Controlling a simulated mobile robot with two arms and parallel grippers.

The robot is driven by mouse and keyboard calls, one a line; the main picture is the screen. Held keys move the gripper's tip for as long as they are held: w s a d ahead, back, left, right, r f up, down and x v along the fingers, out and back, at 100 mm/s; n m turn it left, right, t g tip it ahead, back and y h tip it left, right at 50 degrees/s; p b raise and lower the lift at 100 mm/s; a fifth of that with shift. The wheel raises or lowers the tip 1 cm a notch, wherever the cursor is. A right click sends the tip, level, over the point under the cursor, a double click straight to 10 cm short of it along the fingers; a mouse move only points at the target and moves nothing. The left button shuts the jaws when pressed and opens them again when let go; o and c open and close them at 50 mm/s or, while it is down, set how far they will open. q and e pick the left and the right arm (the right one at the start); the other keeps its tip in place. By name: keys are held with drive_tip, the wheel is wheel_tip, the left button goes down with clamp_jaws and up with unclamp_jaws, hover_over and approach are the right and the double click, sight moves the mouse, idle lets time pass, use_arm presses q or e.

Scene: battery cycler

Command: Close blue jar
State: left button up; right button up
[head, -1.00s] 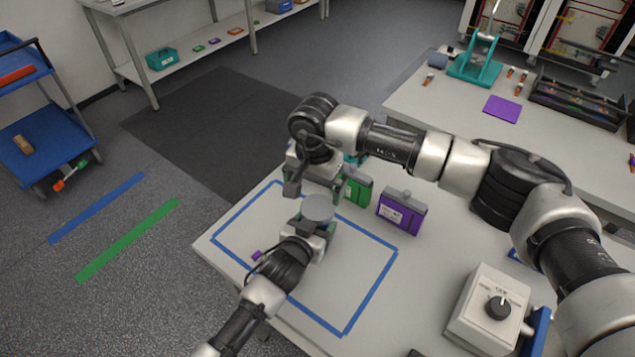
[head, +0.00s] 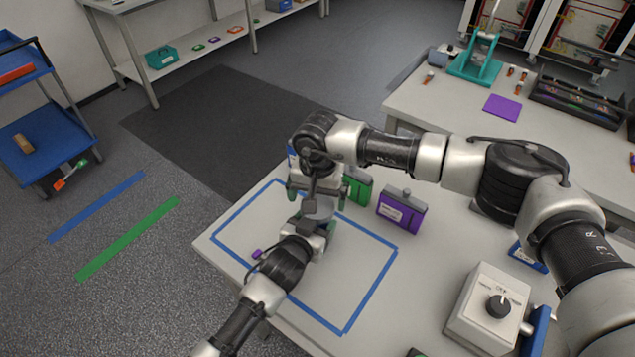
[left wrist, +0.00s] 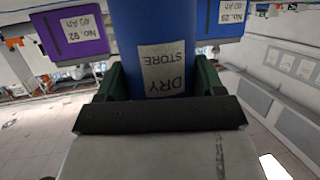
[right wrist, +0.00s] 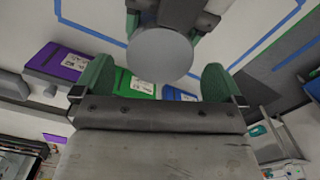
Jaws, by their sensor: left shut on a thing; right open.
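The blue jar (left wrist: 155,22) carries a "DRY STORE" label, upside down in the left wrist view. My left gripper (left wrist: 160,80) is shut on the jar, one green finger on each side. In the head view the left gripper (head: 318,232) holds it inside the blue tape outline. A round grey lid or top (right wrist: 160,53) faces my right wrist camera; whether it is fully closed I cannot tell. My right gripper (right wrist: 157,78) is open, its green fingers wide apart, close to this grey disc. In the head view the right gripper partly hides the jar top (head: 317,208).
A purple box (head: 400,212) and a green box (head: 358,188) stand just behind the jar; a blue box (right wrist: 178,94) is beside them. A white dial box (head: 490,305) is at front right. The taped area's front (head: 330,290) is clear; a small purple piece (head: 257,254) lies left.

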drive_tip(key=shift+f, duration=1.4)
drive_tip(key=shift+c, duration=0.2)
drive_tip(key=c, duration=0.8)
drive_tip(key=m, duration=0.6)
drive_tip(key=shift+m, duration=0.3)
drive_tip(key=shift+c, duration=0.3)
drive_tip(key=o, duration=0.9)
